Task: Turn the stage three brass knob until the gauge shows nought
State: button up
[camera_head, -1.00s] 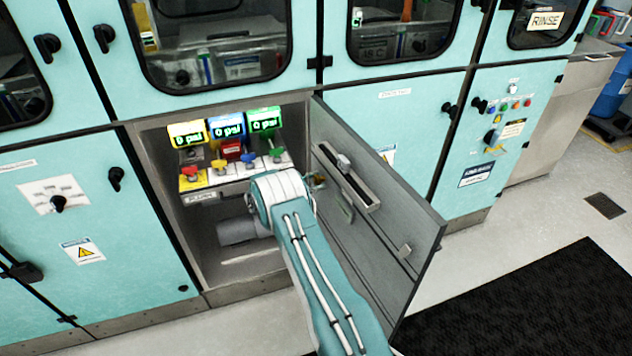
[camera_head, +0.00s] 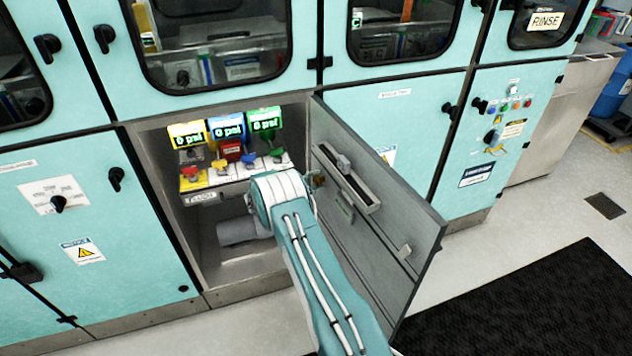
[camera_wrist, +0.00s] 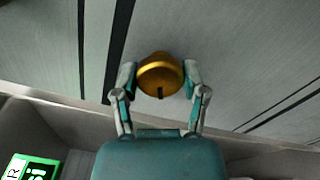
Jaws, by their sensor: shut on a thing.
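The brass knob (camera_wrist: 160,72) sits on a grey panel at the top middle of the wrist view. My gripper (camera_wrist: 160,82) is shut on it, one finger on each side. A dark notch shows on the knob's lower rim. In the head view a small brass part, seemingly the knob (camera_head: 318,180), shows beside my arm, against the open door; my fingers are hidden there. The yellow gauge (camera_head: 188,135) and blue gauge (camera_head: 227,128) read 0 psi. The green gauge (camera_head: 264,121) shows psi with an unclear digit. Part of a green display (camera_wrist: 33,168) is cut off in the wrist view.
The grey cabinet door (camera_head: 400,235) stands open to the right of my arm, with a bracket (camera_head: 347,180) on its inner face. Small coloured valves (camera_head: 220,167) sit below the gauges. A black mat (camera_head: 540,305) lies on the floor at right.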

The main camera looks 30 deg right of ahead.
jog(key=shift+m, duration=1.2)
jog(key=shift+s+f+m, duration=0.1)
jog(key=shift+m, duration=0.2)
jog(key=o, duration=1.2)
jog(key=shift+d, duration=0.1)
jog(key=shift+c, duration=0.2)
jog(key=w+a, duration=0.1)
jog(key=a, duration=1.1)
jog(key=shift+w, duration=0.35)
